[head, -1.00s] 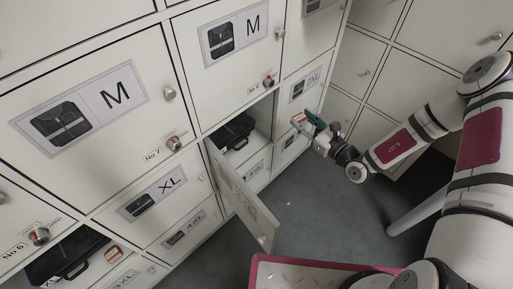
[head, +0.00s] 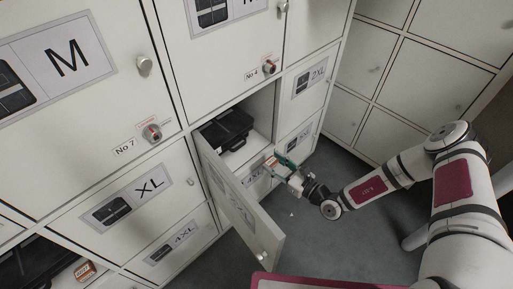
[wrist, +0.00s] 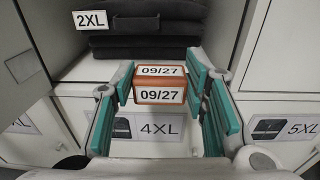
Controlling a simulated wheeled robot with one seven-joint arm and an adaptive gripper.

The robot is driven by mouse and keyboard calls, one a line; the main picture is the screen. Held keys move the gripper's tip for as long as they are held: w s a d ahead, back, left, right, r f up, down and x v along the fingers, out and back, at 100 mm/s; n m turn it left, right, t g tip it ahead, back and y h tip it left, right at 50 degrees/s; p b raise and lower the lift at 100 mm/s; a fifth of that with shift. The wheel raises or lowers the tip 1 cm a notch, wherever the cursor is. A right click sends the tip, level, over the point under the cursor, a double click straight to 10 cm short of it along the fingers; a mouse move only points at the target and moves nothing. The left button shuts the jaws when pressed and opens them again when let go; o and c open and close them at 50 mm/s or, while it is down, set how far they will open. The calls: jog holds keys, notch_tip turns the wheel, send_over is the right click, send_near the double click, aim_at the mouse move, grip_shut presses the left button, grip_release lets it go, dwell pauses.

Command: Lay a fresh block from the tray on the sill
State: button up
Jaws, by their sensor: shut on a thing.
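My gripper (wrist: 160,100) is shut on an orange block (wrist: 159,85) with white labels reading 09/27 on its top and front. In the head view my gripper (head: 277,164) is at the front of an open locker compartment (head: 257,139), near its sill. In the wrist view the held block appears in front of the pale sill (wrist: 75,72), below a dark folded pack with a 2XL tag (wrist: 92,20). I cannot tell whether the block touches the sill. In the head view another orange-labelled block (head: 85,271) lies in the lower left compartment beside a black case.
The open locker door (head: 240,205) swings out left of my gripper. A black case (head: 227,129) sits inside the compartment. A maroon-edged tray (head: 320,283) shows at the bottom.

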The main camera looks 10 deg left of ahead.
jog(key=b, duration=0.5)
send_over(258, 149)
jog(key=shift+f, duration=0.65)
jog(key=shift+f+b, duration=0.9)
jog(key=shift+f, duration=0.85)
jog(key=shift+f, duration=0.15)
jog(key=o, duration=0.9)
jog(key=shift+o, duration=0.2)
jog(key=shift+d+r, duration=0.1)
jog(key=shift+r, duration=0.1)
jog(key=p+v, duration=0.3)
jog(key=v, duration=0.8)
jog(key=shift+s+d+p, duration=0.25)
jog(key=shift+d+p, duration=0.1)
